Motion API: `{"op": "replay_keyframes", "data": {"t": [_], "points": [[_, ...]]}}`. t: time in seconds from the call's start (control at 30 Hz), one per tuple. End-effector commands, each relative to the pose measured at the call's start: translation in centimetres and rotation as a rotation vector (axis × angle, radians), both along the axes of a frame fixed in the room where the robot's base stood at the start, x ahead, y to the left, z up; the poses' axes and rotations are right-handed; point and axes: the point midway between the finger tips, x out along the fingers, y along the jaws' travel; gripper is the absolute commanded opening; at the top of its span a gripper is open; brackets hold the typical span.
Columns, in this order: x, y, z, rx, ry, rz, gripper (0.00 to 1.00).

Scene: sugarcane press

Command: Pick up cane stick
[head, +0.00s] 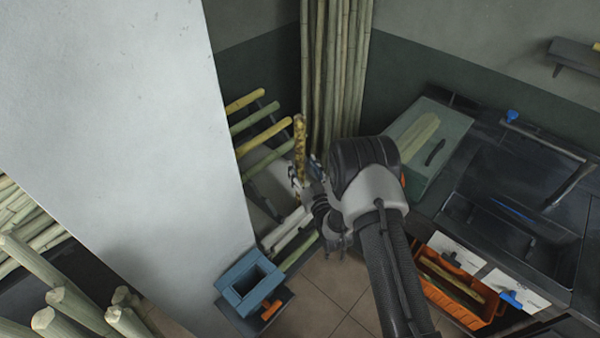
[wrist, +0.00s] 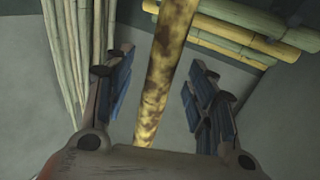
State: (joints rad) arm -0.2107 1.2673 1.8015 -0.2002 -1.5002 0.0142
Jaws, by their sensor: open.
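A yellow cane stick with dark brown blotches (head: 300,146) stands nearly upright at my gripper (head: 304,182) in the head view. In the wrist view the blotched cane stick (wrist: 165,70) runs down the middle, between the two blue-padded fingers of my gripper (wrist: 163,80). The fingers are spread wide, with a gap showing on both sides of the stick. Its lower end is hidden by the gripper body in the wrist view.
A rack holds several yellow and green canes (head: 263,137) left of the gripper. Tall canes (head: 336,75) stand in the corner behind. A white wall panel (head: 130,110) is at left.

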Motion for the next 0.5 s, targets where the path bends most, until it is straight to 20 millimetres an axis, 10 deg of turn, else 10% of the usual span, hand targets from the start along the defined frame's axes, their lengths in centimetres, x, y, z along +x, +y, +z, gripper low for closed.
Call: {"op": "replay_keyframes", "data": {"t": [0.5], "points": [[2.7,1.3,0.0,0.0,0.001,0.001,0.48]]}}
